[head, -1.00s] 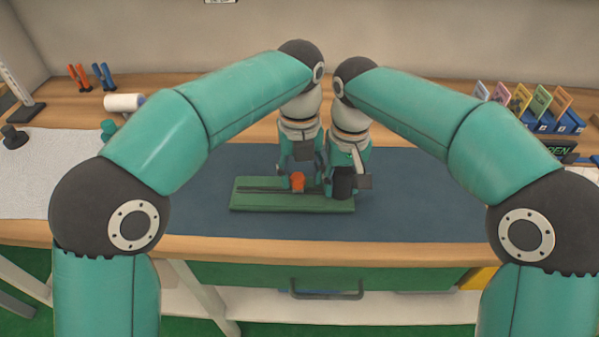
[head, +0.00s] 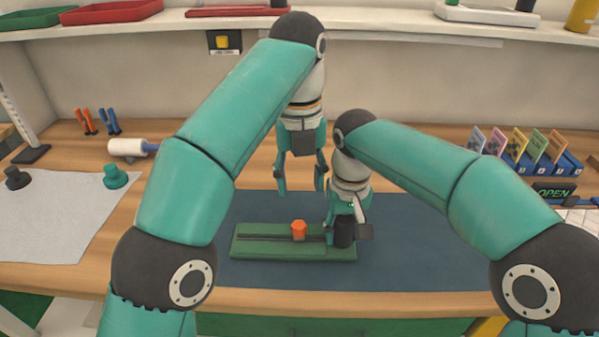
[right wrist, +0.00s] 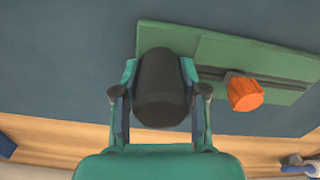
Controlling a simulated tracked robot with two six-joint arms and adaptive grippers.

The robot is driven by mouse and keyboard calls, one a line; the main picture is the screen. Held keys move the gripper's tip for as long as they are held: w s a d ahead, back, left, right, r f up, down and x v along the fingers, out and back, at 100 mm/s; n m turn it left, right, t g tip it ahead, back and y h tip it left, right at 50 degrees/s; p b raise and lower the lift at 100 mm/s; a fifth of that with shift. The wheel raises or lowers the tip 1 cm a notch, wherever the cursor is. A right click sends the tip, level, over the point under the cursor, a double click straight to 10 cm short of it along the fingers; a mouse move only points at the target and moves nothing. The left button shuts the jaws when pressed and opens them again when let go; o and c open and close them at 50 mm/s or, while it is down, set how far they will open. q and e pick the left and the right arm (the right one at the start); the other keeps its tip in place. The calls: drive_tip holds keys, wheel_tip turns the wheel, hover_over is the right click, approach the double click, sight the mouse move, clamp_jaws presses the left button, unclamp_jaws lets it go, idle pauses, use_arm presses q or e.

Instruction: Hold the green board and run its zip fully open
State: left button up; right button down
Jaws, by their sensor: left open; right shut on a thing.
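The green board (head: 262,244) lies flat on the blue mat, with a dark zip track along its length. An orange zip pull (head: 299,230) stands upright near the middle of the track; it also shows in the right wrist view (right wrist: 244,92). A black post (head: 344,236) stands at the board's right end. My right gripper (head: 346,220) is shut on the black post, with a finger on either side of it in the right wrist view (right wrist: 160,88). My left gripper (head: 300,184) is open and empty, above and behind the orange pull, apart from it.
The blue mat (head: 430,260) is clear around the board. A white cloth (head: 60,215) with dark and green knobs and a white roller (head: 127,147) are at left. Coloured cards in blue holders (head: 540,160) and an OPEN sign (head: 553,191) are at right. A shelf runs along the back.

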idle(0.4)
drive_tip(key=c, duration=0.5)
unclamp_jaws()
drive_tip(key=shift+c, duration=0.2)
